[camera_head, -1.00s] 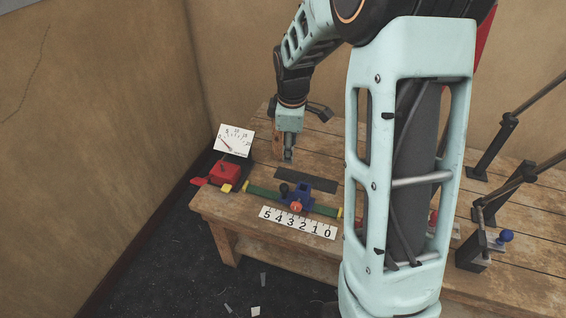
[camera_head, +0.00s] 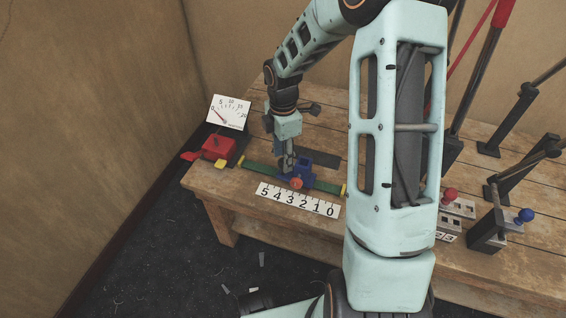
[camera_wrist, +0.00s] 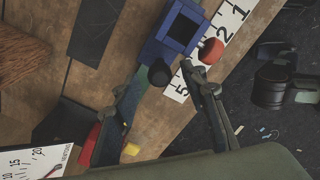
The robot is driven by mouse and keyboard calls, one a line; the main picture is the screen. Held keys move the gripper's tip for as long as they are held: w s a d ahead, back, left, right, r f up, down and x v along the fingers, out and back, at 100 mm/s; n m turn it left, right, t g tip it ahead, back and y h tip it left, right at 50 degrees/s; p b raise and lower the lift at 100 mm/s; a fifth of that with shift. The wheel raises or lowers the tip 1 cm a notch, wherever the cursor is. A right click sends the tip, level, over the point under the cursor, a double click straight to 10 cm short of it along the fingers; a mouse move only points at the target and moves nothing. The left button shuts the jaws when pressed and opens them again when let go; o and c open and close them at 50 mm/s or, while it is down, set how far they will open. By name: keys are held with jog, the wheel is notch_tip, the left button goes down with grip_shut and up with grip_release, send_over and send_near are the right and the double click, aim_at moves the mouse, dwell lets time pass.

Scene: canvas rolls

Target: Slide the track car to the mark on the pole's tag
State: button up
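The track car (camera_head: 308,180) is a blue block on a green rail (camera_head: 328,187), with an orange-red knob at its front and a black knob (camera_wrist: 160,73) on its left side. A white scale strip (camera_head: 298,200) numbered 5 to 0 from left to right lies before the rail. The orange-red knob stands close to the 3. My gripper (camera_head: 287,171) is low over the rail at the car's left side. In the wrist view my gripper (camera_wrist: 165,88) is open, its fingertips on either side of the black knob, with gaps showing. I cannot make out which tag is the pole's.
A red box (camera_head: 217,147) and a white dial card (camera_head: 229,112) stand left of the rail. A dark flat plate lies behind the car. Black levers (camera_head: 506,130), knobbed blocks (camera_head: 450,195) and a red-topped pole (camera_head: 486,60) stand at the right. The table's front edge is close.

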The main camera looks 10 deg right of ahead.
jog(key=shift+f, duration=0.7)
grip_shut()
